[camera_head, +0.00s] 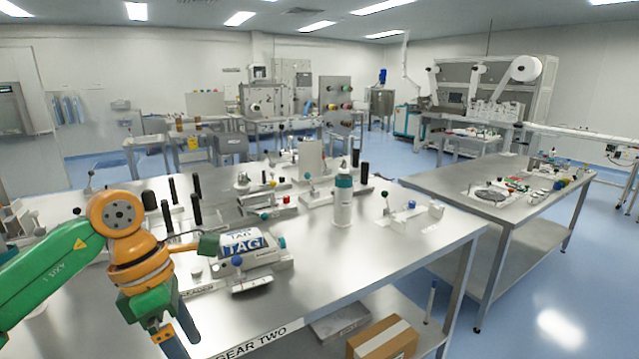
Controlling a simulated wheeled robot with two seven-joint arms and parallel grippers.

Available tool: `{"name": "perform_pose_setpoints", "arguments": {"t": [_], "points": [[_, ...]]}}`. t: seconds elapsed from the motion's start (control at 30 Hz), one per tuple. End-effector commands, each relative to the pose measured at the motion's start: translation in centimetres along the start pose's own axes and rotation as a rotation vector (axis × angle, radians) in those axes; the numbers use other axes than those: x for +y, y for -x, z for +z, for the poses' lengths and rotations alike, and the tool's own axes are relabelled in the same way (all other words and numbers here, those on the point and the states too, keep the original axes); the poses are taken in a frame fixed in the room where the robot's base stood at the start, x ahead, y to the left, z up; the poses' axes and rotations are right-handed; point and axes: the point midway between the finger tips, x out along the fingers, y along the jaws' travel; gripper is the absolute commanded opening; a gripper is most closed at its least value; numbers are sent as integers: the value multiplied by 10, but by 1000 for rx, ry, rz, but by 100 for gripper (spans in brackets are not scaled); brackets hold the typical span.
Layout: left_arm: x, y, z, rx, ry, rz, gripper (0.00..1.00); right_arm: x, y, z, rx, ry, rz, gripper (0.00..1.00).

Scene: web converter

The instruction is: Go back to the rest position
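My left arm comes in from the left in green and orange. My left gripper (170,338) points down near the bottom edge of the head view, by the front edge of the steel table (335,268). Its fingertips are partly cut off and overlapping, so I cannot tell if it is open or shut. No held object shows at it. My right arm and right gripper are not in view.
Close to my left arm, a white device marked TAG (243,246) sits on the table. A white bottle (343,203) with a teal cap stands farther right. A second steel table (430,184) holds small parts. A cardboard box (383,341) lies below. Blue floor (555,270) is open at right.

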Motion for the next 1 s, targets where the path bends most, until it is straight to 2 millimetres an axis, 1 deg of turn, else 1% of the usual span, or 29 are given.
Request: {"name": "perform_pose_setpoints", "arguments": {"t": [0.03,0.17,0.27,0.33,0.37,0.4,0.43,0.47,0.5,0.53,0.57,0.6,0.67,0.7,0.77,0.8,0.87,0.9,0.93,0.97,1.0], "points": [[-3,-9,10,-41,5,-39,100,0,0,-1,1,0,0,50],[-13,-32,47,-199,44,-168,100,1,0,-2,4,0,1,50],[-23,-51,84,-366,119,-313,100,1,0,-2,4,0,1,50],[-28,-63,115,-522,228,-453,100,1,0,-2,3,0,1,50],[-28,-68,129,-597,296,-523,100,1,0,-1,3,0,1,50],[-25,-74,147,-705,411,-623,100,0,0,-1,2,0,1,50],[-18,-80,158,-790,523,-703,100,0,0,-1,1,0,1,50],[-7,-88,167,-878,659,-786,100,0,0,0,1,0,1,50],[14,-104,172,-993,884,-894,100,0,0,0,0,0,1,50],[34,-122,168,-1070,1078,-964,100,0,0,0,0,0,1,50],[52,-140,160,-1129,1253,-1012,100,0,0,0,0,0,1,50],[72,-165,145,-1183,1458,-1051,100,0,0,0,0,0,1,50],[92,-205,116,-1232,1734,-1075,100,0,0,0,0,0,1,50],[99,-232,95,-1250,1906,-1078,100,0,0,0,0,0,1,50],[104,-273,62,-1261,2147,-1060,100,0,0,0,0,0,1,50],[102,-300,38,-1259,2301,-1038,100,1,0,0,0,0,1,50],[93,-338,2,-1243,2521,-990,100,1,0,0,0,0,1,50],[84,-362,-22,-1226,2662,-948,100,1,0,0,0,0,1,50],[75,-380,-40,1200,-2747,906,100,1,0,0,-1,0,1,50],[64,-397,-58,1129,-2723,827,100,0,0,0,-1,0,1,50],[48,-418,-81,1037,-2688,726,100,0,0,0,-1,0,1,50]]}}
